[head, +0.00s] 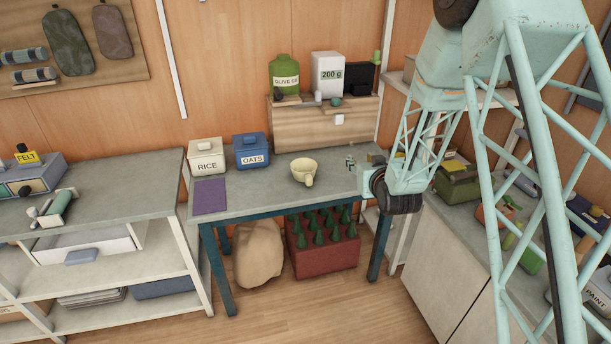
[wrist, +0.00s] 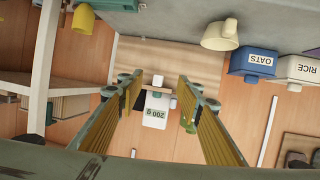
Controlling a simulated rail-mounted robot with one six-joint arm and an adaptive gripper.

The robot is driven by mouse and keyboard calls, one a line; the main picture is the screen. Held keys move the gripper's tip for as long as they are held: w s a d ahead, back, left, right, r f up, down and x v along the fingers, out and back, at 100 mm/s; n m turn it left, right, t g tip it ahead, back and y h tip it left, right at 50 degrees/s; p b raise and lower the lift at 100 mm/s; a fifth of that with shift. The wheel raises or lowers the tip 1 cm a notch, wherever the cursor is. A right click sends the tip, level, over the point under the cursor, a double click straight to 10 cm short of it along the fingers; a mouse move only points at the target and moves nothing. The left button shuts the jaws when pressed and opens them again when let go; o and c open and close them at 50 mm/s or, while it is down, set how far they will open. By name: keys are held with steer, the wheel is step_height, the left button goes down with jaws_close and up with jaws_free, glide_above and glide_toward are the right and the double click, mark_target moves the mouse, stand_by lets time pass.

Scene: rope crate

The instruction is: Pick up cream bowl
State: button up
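The cream bowl (head: 304,168) stands upright on the grey worktop of the middle table (head: 250,202), with a handle-like part facing the front. It also shows in the wrist view (wrist: 221,36) at the upper right, upside down and outside the space between the fingers. My gripper (head: 354,162) is to the right of the bowl, apart from it, near the table's right end. In the wrist view my gripper (wrist: 158,88) has its two fingers spread with nothing held between them. The head view shows the fingers only small.
A white RICE canister (head: 207,157) and a blue OATS canister (head: 251,151) stand left of the bowl. A purple mat (head: 210,196) lies at the front left. Behind, a wooden riser (head: 315,128) carries a green OLIVE OIL jar (head: 284,75) and a white 200 g container (head: 327,75).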

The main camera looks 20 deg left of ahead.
steer(key=s+a+f+n+t+y+p, duration=0.1)
steer(key=a+f+y, duration=0.1)
steer(key=a+f, duration=0.55)
steer(key=y, duration=0.2)
glide_toward(310, 179)
steer(key=s+d, duration=0.1)
steer(key=s+d+p, duration=0.1)
steer(key=shift+s+d+f+n+t, duration=0.15)
steer(key=shift+s+f+n+t, duration=0.15)
steer(key=shift+s+f, duration=0.1)
steer(key=shift+w, duration=0.1)
steer(key=shift+b+x, duration=0.35)
steer(key=shift+x, duration=3.9)
steer(key=shift+r, duration=0.1)
steer(key=shift+a+x, duration=0.2)
steer(key=shift+x, duration=1.4)
steer(key=shift+b+x, duration=0.35)
steer(key=shift+x, duration=0.5)
steer(key=shift+r, duration=0.15)
steer(key=c, duration=1.1)
